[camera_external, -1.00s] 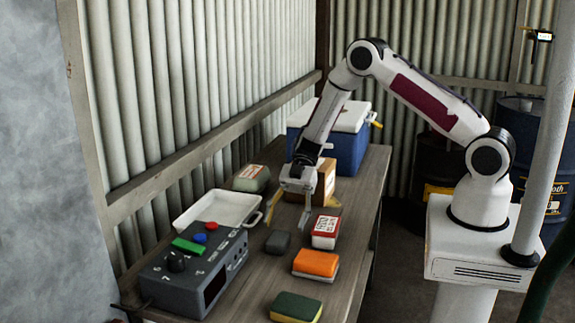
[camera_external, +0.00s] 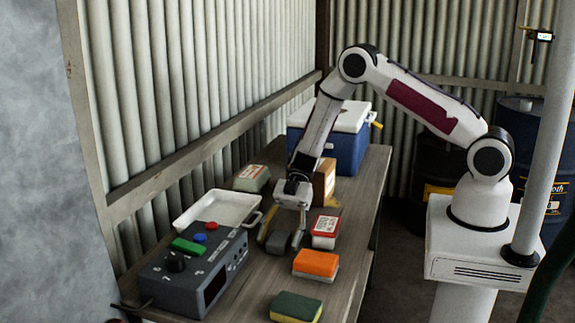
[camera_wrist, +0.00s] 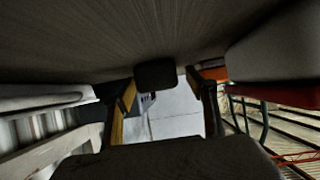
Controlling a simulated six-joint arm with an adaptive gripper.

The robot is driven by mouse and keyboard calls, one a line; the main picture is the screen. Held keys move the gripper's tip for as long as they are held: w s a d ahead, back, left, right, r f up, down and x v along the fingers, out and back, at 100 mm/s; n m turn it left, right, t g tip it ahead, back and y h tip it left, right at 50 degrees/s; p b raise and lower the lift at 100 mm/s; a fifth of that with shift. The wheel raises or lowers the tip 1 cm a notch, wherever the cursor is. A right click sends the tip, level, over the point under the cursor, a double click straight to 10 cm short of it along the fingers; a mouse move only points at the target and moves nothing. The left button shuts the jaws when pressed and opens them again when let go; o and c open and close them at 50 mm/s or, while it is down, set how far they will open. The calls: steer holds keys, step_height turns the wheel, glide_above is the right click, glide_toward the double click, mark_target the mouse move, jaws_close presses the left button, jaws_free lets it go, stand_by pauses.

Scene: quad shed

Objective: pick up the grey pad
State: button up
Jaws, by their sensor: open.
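The grey pad (camera_external: 277,243) is a small dark block lying on the wooden table. My gripper (camera_external: 281,236) is low over the table, pointing down, with its fingers apart on either side of the pad. In the wrist view the pad (camera_wrist: 155,74) shows as a dark block between the fingers of my gripper (camera_wrist: 163,92). Part of the pad is hidden by a finger in the external view. I cannot tell whether either finger touches it.
A red-and-white box (camera_external: 326,227) stands close right of my gripper. An orange sponge (camera_external: 316,263) and a green-and-yellow sponge (camera_external: 296,307) lie nearer the camera. A white tray (camera_external: 207,208) and a grey control box (camera_external: 165,287) are left. A carton (camera_external: 325,178) and blue cooler (camera_external: 352,152) stand behind.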

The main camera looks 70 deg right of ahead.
mark_target(278, 237)
steer(key=shift+a+f, duration=0.2)
steer(key=shift+a, duration=0.15)
steer(key=c, duration=1)
steer(key=shift+r, duration=0.1)
steer(key=shift+c, duration=0.2)
steer(key=shift+r, duration=4.9)
